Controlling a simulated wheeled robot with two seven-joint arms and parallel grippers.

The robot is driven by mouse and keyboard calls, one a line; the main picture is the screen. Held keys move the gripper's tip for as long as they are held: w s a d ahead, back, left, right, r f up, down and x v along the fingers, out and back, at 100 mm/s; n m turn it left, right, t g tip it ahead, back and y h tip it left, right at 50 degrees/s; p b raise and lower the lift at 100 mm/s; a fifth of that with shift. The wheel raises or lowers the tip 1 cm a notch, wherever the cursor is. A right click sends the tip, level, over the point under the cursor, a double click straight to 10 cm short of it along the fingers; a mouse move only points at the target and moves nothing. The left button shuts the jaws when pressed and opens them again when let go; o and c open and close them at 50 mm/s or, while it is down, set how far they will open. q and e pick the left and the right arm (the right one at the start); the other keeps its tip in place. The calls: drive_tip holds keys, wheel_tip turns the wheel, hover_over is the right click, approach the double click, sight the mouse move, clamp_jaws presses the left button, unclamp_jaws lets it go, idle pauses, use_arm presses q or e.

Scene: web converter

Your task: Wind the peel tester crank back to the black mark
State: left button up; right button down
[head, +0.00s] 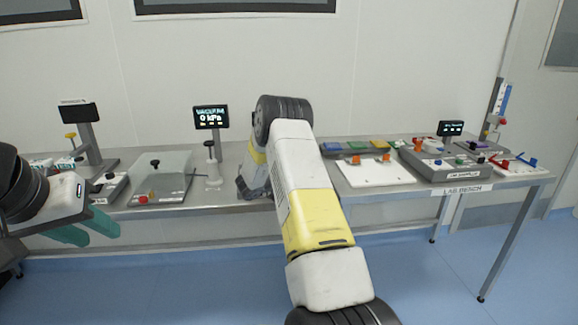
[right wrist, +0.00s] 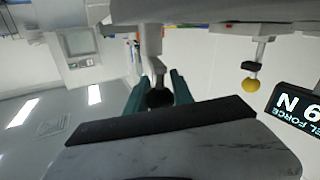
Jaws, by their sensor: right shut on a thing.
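In the right wrist view my right gripper (right wrist: 157,86) is shut on a black knob (right wrist: 160,99), which I take to be the crank's handle. The knob sits at the end of a pale grey arm (right wrist: 151,52) that runs to a grey body (right wrist: 190,10). A dark display (right wrist: 298,108) reading peel force in N stands at the right, cut off by the edge. In the head view my right arm hides its gripper and the crank. I cannot make out the black mark. My left gripper (head: 84,230) is open and empty, in front of the bench's left end.
The steel bench (head: 225,192) runs across the head view. A vacuum display (head: 210,117) and a clear-lidded box (head: 160,178) stand left of my right arm. A white board (head: 372,173) and a grey device (head: 445,162) stand right. A yellow knob (right wrist: 250,85) is near the peel display.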

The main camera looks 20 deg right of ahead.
drive_tip(key=c, duration=1.1)
unclamp_jaws()
drive_tip(key=shift+d, duration=0.1)
drive_tip(key=v, duration=0.8)
